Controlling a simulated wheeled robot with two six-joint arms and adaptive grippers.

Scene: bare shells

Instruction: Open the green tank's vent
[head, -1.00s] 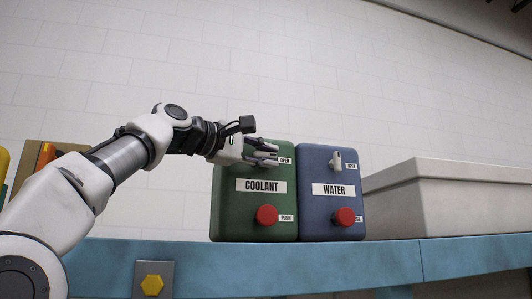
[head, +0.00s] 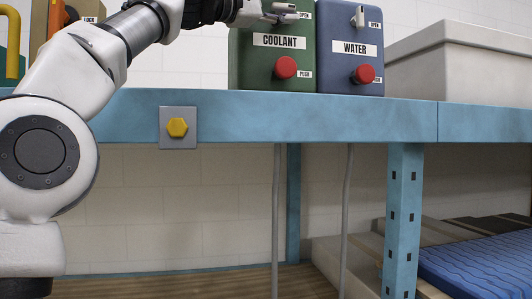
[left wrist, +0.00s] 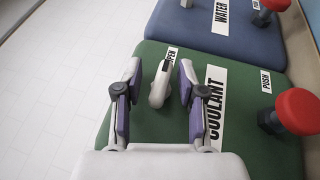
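The green tank (head: 250,70), labelled COOLANT, stands on a blue shelf (head: 300,112). It also fills much of the left wrist view (left wrist: 245,152). Its small grey vent lever (left wrist: 160,84) sits next to an OPEN label. My left gripper (left wrist: 158,90) is open, with one finger on each side of the lever and visible gaps between. In the head view, my left gripper (head: 284,13) is at the tank's upper part, near the top edge, and covers the lever. My right gripper is not in view.
A blue WATER tank (head: 349,70) stands right beside the green one, with its own grey lever (head: 358,16). Red PUSH buttons (head: 286,67) are low on both tanks. A pale lidded bin (head: 450,65) is to the right.

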